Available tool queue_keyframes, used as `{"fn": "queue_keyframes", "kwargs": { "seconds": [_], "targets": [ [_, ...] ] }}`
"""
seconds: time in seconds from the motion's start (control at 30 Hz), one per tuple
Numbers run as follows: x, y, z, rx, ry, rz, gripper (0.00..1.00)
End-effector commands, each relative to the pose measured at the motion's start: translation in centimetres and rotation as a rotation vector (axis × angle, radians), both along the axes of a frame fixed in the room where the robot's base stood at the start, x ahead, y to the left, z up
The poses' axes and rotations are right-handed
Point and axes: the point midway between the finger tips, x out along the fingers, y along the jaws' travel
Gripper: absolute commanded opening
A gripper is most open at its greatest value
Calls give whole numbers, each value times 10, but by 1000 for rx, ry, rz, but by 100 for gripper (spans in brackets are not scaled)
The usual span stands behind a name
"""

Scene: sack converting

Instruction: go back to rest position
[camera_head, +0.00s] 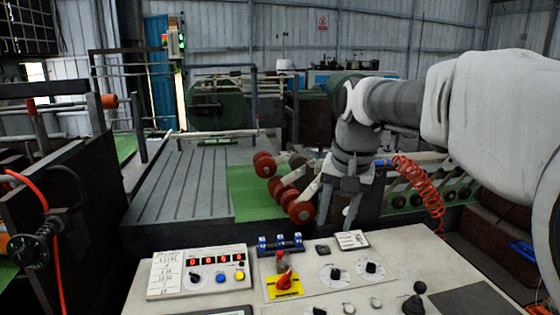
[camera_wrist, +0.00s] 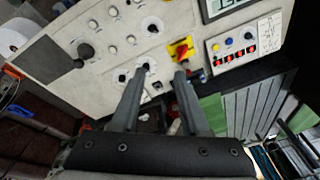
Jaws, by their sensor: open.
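My gripper (camera_head: 346,205) hangs from my arm above the far edge of a control panel (camera_head: 430,262) in the head view. In the wrist view its two fingers (camera_wrist: 160,80) point toward the panel, spread apart with nothing between them. The panel carries a red rotary switch on a yellow plate (camera_head: 284,284), which also shows beside the right fingertip in the wrist view (camera_wrist: 181,49). From these views I cannot tell whether a fingertip touches the panel.
A box with red digits and buttons (camera_head: 198,270) sits on the panel's left. Black knobs (camera_head: 371,267) and a black joystick (camera_head: 414,303) stand to the right. Behind are red rollers (camera_head: 300,212), a coiled red hose (camera_head: 420,190) and a grey slatted bed (camera_head: 180,185).

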Motion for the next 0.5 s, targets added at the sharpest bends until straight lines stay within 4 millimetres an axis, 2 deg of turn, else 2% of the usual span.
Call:
{"fn": "queue_keyframes", "kwargs": {
  "seconds": [0.03, 0.27, 0.5],
  "targets": [
    [-15, -4, 3, -3, -17, 15, 45],
    [-74, -16, 0, -35, -89, 94, 45],
    [-134, -25, -16, -85, -162, 176, 45]
  ]
}}
